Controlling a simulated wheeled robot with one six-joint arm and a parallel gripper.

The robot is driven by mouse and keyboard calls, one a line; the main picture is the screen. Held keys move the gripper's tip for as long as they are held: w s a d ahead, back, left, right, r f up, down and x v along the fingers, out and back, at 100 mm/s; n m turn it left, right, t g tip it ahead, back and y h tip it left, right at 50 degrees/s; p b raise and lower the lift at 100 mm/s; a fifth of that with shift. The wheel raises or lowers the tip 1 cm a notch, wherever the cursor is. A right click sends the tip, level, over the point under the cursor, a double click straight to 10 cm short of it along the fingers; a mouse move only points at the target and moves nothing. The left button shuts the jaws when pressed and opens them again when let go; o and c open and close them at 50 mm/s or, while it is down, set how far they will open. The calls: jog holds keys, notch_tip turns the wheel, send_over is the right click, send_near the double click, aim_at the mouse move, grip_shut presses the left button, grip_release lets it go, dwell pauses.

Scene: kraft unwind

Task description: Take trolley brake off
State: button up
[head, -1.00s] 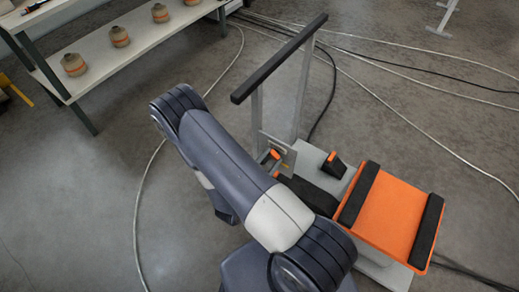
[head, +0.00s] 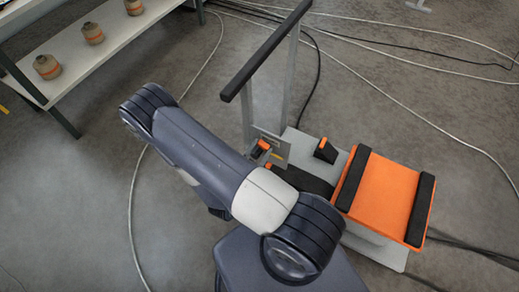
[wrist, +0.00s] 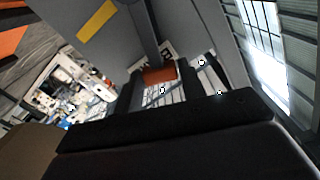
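The trolley has a grey base, an orange padded deck (head: 383,198) with black strips, and an upright frame with a black push bar (head: 266,50). An orange-tipped brake lever (head: 262,146) stands out from a grey plate (head: 272,153) low on the frame. In the wrist view its orange end (wrist: 160,75) hangs from a grey stem, close ahead of my gripper (wrist: 160,92). The dark fingers look apart, one each side of the orange end. I cannot tell whether they touch it.
A black wedge with an orange top (head: 326,150) sits on the trolley base. A shelf bench (head: 115,30) with several banded rolls stands at the upper left. Cables (head: 385,85) cross the floor behind the trolley. The floor at left is mostly clear.

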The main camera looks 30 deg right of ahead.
jog(key=o, duration=0.4)
jog(key=shift+r, duration=0.1)
notch_tip(320, 180, up, 10)
jog(key=p, duration=0.1)
dwell(0.4)
notch_tip(320, 180, down, 10)
jog(key=shift+f+b, duration=0.1)
jog(key=shift+b, duration=0.4)
dwell(0.5)
